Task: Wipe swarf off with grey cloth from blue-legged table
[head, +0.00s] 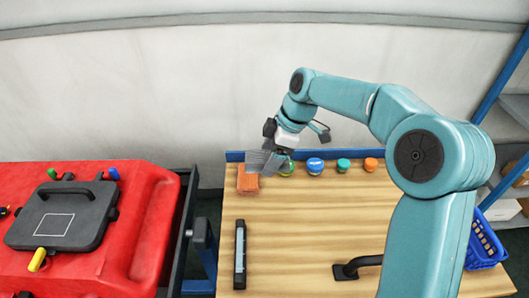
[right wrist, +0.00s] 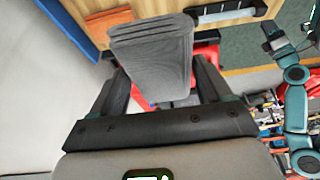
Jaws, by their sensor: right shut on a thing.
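The grey cloth (head: 263,161) is folded and held by my right gripper (head: 274,141), above the back left corner of the wooden-topped table (head: 310,217). In the right wrist view the cloth (right wrist: 152,52) sticks out flat between the two dark fingers of that gripper (right wrist: 160,80), which are shut on it. The table has a blue back edge and blue framing at its left side. I cannot make out any swarf on the bare wood. My left gripper (right wrist: 274,38) shows small at the right of the right wrist view; its jaws are unclear.
Several round coloured lidded items, including a blue one (head: 315,165), line the back edge. A dark bar (head: 240,255), a black handle (head: 352,268) and a blue basket (head: 484,242) are farther forward. A red machine (head: 130,225) stands left.

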